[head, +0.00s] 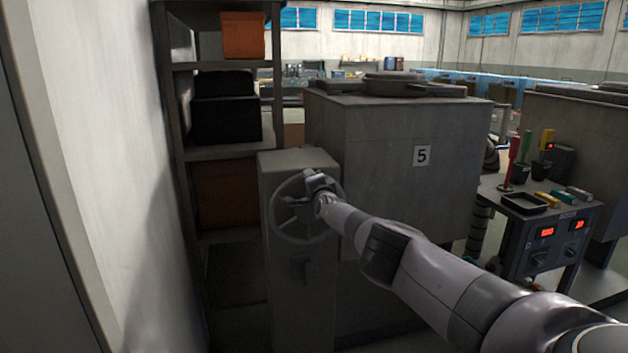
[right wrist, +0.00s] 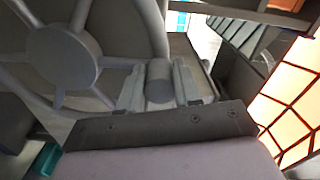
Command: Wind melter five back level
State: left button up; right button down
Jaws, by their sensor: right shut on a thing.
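Melter five (head: 395,150) is a large grey box with a "5" plate on its front. A grey pedestal (head: 300,290) stands at its left front and carries a spoked handwheel (head: 280,222). My right gripper (head: 318,180) is at the upper right part of the wheel. In the right wrist view, the right gripper (right wrist: 160,88) is shut on a short round handle (right wrist: 159,72) at the wheel's rim. The wheel's hub and spokes (right wrist: 62,58) show to the left of the fingers. My left gripper is in neither view.
A shelf rack with a black box (head: 226,110) and orange bins (head: 243,36) stands left of the pedestal. A pale wall (head: 85,150) is close on the left. A control table (head: 555,215) with red displays and small tools stands at the right.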

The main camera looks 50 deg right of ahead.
jog(key=shift+w+a+r, duration=0.15)
jog(key=shift+r, duration=0.15)
jog(key=c, duration=0.8)
grip_release()
jog(key=shift+f, duration=0.2)
